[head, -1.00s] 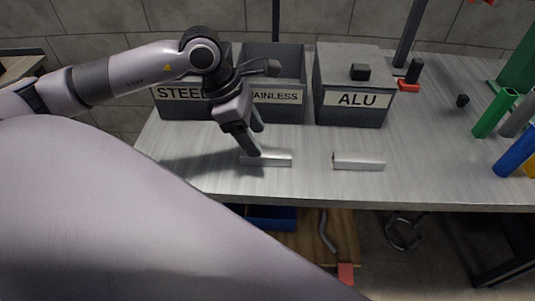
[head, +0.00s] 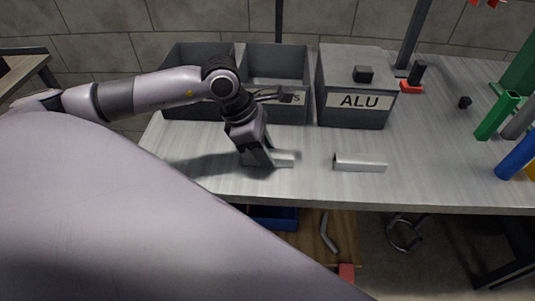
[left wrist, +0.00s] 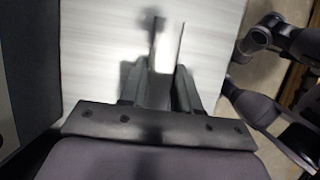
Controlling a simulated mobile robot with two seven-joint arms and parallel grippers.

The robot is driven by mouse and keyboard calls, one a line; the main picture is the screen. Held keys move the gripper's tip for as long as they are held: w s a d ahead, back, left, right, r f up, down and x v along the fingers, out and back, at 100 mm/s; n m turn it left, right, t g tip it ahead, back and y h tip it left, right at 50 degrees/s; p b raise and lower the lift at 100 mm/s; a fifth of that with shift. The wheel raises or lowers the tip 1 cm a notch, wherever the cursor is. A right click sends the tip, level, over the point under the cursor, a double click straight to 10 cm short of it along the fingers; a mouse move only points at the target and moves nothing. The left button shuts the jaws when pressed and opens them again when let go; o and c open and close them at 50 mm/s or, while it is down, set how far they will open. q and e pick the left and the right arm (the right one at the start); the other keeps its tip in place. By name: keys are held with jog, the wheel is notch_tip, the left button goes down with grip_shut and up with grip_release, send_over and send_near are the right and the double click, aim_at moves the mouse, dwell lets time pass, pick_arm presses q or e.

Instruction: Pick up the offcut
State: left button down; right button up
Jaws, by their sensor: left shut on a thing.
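A short, pale metal offcut (head: 284,159) lies at the table's front left in the head view. My left gripper (head: 262,160) points down over its left end and is shut on it, hiding that end. In the left wrist view the two dark fingers of my left gripper (left wrist: 168,75) stand on either side of the pale offcut (left wrist: 166,52). A second, similar offcut (head: 360,163) lies on the table to the right, apart from the gripper. My right gripper does not show.
Two open grey bins (head: 280,65) stand behind my left gripper, labels mostly hidden by my arm. A lidded grey box marked ALU (head: 353,110) stands to their right. Green (head: 497,115) and blue (head: 517,155) tubes are at the far right. The table (head: 430,160) right of the second offcut is clear.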

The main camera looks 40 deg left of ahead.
pick_arm(q)
notch_tip(320, 180, up, 20)
jog(key=shift+p, duration=0.45)
dwell(1.0)
